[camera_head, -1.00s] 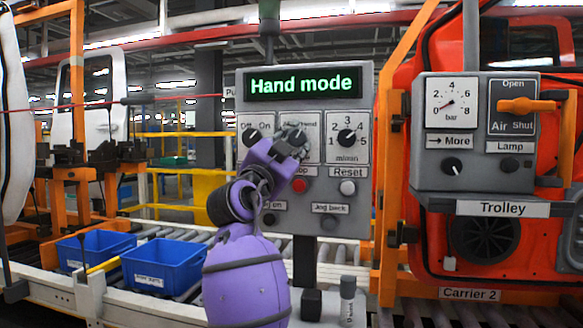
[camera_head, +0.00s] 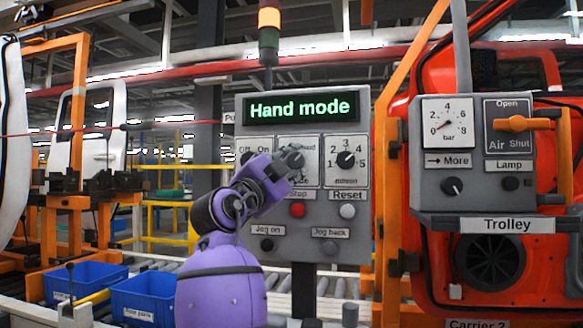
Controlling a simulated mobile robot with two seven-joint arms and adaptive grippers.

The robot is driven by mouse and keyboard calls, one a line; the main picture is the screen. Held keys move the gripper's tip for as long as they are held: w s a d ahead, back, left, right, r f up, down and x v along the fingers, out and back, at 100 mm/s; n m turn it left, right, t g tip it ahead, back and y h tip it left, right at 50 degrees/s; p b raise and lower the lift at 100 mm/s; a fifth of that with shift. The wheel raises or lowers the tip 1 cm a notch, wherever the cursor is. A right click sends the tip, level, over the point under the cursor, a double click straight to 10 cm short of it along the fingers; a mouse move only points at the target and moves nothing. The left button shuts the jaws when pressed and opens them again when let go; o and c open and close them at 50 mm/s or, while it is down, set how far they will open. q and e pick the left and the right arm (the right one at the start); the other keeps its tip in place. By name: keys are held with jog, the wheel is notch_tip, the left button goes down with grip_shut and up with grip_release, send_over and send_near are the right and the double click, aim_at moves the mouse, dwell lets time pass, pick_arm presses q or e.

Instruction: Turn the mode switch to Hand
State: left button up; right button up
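The control panel's display (camera_head: 302,108) reads "Hand mode" in green letters. Below it is the mode switch plate (camera_head: 309,174), of whose labels "hand" and "de" show. The finger gap is too small and covered to judge.
An Off/On switch (camera_head: 247,157) is left of the gripper and a min/m dial (camera_head: 345,159) right. Below are a red stop button (camera_head: 297,210) and a white Reset button (camera_head: 347,211). The Trolley box (camera_head: 489,150) stands right. The lamp stack (camera_head: 269,20) glows amber on top.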

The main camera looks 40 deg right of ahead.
jog(key=shift+o, duration=1.3)
jog(key=shift+s+d+f, duration=0.1)
jog(key=shift+d+f, duration=0.1)
jog(key=shift+f, duration=0.2)
jog(key=shift+r, duration=0.15)
jog(key=shift+a, duration=0.1)
jog(key=v, duration=1.2)
jog(key=shift+r, duration=0.1)
